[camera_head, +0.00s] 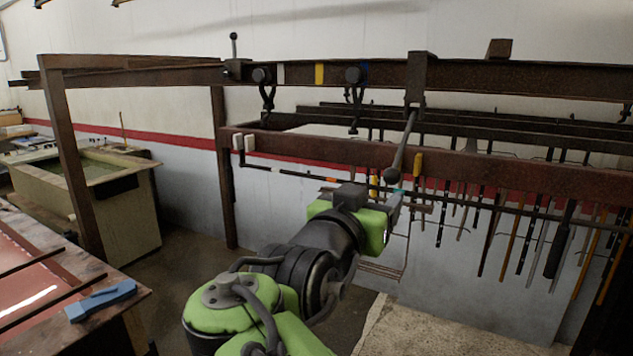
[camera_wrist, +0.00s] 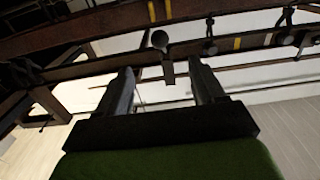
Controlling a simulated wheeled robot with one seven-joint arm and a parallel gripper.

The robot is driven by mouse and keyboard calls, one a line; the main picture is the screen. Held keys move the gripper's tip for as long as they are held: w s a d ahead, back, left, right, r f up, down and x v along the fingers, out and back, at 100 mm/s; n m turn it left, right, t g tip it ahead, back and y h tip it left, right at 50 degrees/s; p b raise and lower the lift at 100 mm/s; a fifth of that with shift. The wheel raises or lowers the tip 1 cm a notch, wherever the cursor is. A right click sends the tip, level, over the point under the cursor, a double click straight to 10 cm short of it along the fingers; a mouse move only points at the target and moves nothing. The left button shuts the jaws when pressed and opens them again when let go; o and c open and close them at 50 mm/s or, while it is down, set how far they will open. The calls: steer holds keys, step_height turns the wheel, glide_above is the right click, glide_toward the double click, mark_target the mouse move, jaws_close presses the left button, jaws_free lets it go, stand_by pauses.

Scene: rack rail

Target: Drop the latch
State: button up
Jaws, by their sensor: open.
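A dark lever with a ball end (camera_head: 404,147) slants down from a bracket (camera_head: 420,78) on the overhead rail. A second, upright lever with a ball top (camera_head: 234,46) stands at the rail's left part. I cannot tell for sure which is the latch. My gripper (camera_head: 398,196) is at the lower end of the slanting lever in the head view. In the wrist view my gripper (camera_wrist: 161,70) is open, with nothing visibly clasped. A round dark knob (camera_wrist: 160,39) shows beyond and between its fingertips; I cannot tell if they touch.
The overhead rail (camera_head: 470,76) carries hooks (camera_head: 266,90) and yellow and white tags. A lower beam (camera_head: 330,148) runs beneath it. Many tools hang at the right wall. A bench with a blue tool (camera_head: 100,300) is at left. Floor between bench and rack is open.

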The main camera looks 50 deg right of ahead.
mark_target(389, 179)
steer(key=d, duration=0.4)
steer(key=w+d+p, duration=0.1)
steer(key=d, duration=0.3)
steer(key=w+d+p, duration=0.1)
steer(key=d, duration=0.3)
steer(key=shift+d, duration=0.4)
steer(key=shift+c, duration=0.5)
steer(key=c, duration=0.8)
